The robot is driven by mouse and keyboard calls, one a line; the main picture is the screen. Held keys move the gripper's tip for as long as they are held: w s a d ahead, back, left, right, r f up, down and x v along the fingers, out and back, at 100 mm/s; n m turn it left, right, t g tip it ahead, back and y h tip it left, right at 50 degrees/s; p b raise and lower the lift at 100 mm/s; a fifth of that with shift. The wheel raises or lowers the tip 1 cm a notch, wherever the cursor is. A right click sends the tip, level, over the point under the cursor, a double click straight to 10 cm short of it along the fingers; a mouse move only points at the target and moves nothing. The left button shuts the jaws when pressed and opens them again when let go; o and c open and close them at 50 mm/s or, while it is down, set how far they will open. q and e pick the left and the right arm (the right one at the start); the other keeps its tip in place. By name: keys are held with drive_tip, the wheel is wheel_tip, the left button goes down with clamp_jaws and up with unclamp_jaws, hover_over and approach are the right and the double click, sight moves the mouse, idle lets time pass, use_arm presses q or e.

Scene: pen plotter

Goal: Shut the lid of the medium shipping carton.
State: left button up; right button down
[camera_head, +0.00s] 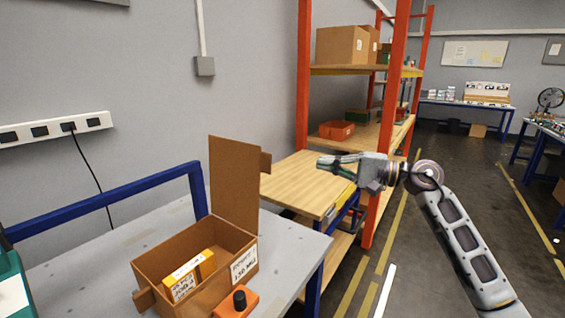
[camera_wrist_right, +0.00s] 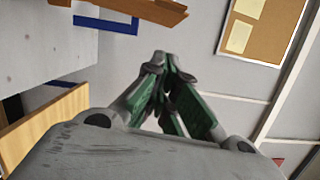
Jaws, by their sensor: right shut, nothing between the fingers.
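The medium shipping carton (camera_head: 177,243) stands open on the grey table in the head view. Its brown lid (camera_head: 234,185) stands upright at the carton's back right. A labelled yellow and orange box (camera_head: 189,273) lies inside. My right gripper (camera_head: 322,162) is to the right of the raised lid, apart from it and above the wooden bench. Its green-padded fingers (camera_wrist_right: 162,60) are shut and empty in the right wrist view. A brown board edge shows at the top of that view; I cannot tell for sure whether it is part of the carton. My left gripper is not in view.
An orange block with a black knob (camera_head: 237,303) sits at the carton's front right. The grey table (camera_head: 85,262) has a blue rail (camera_head: 110,198) behind it. A wooden bench (camera_head: 300,186) and an orange-framed shelf (camera_head: 303,75) stand beyond. Floor at right is clear.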

drive_tip(key=shift+a, duration=0.15)
